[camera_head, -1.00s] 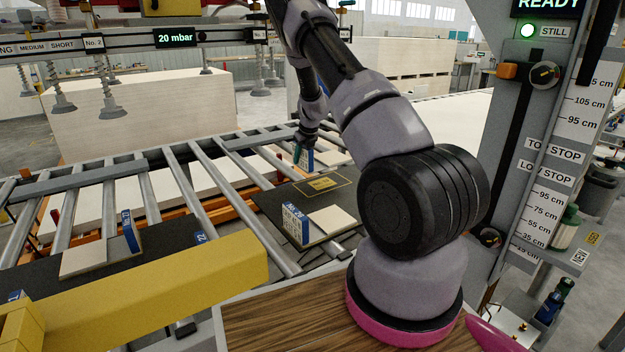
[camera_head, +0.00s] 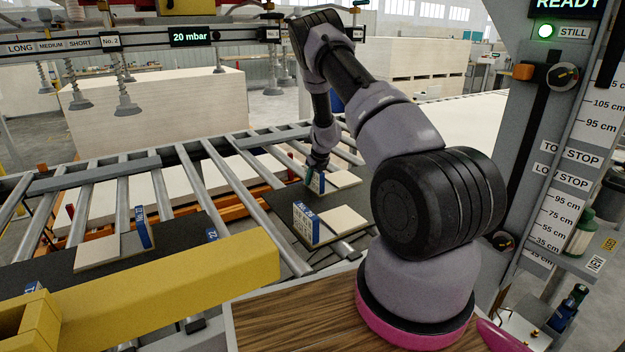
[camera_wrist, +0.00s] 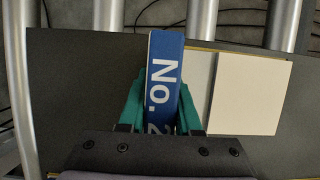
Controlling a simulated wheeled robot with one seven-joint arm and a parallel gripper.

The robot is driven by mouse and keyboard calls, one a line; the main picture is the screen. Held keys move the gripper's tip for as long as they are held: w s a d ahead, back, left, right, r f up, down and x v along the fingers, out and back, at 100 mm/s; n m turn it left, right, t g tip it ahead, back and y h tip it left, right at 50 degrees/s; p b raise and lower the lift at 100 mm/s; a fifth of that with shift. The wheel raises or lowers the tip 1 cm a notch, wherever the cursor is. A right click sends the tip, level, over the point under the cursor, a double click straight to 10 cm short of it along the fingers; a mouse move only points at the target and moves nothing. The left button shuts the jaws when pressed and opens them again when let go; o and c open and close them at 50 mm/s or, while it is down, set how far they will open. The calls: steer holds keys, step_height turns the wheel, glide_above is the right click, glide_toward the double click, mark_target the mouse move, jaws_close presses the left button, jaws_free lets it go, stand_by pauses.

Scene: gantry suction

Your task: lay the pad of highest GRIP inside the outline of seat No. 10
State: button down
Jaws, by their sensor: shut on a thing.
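My gripper (camera_wrist: 162,105) is shut on the blue upright plate (camera_wrist: 165,70) of a pad; the plate reads "No. 2" with the rest hidden by my gripper. The pad's cream slab (camera_wrist: 250,95) extends to the right in the wrist view. In the head view the held pad (camera_head: 346,179) is at or just above the dark mat; contact is unclear. A thin yellow line (camera_wrist: 205,48) shows along the slab's far edge; most of that outline is covered and no seat number is readable. A second pad (camera_head: 340,221) stands nearer. No GRIP value is legible.
Another blue-and-cream pad (camera_head: 98,250) stands on the mat at left. A yellow beam (camera_head: 170,285) crosses the foreground. Steel rollers (camera_head: 215,180) lie beyond the mat. Suction cups (camera_head: 127,107) hang at upper left. A post with height marks (camera_head: 545,180) stands at right.

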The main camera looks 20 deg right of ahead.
steer(key=c, duration=0.6)
jaws_free()
steer(key=v, duration=1.1)
steer(key=shift+r, duration=0.4)
steer(key=shift+s+d+r, duration=0.1)
steer(key=shift+r, duration=0.05)
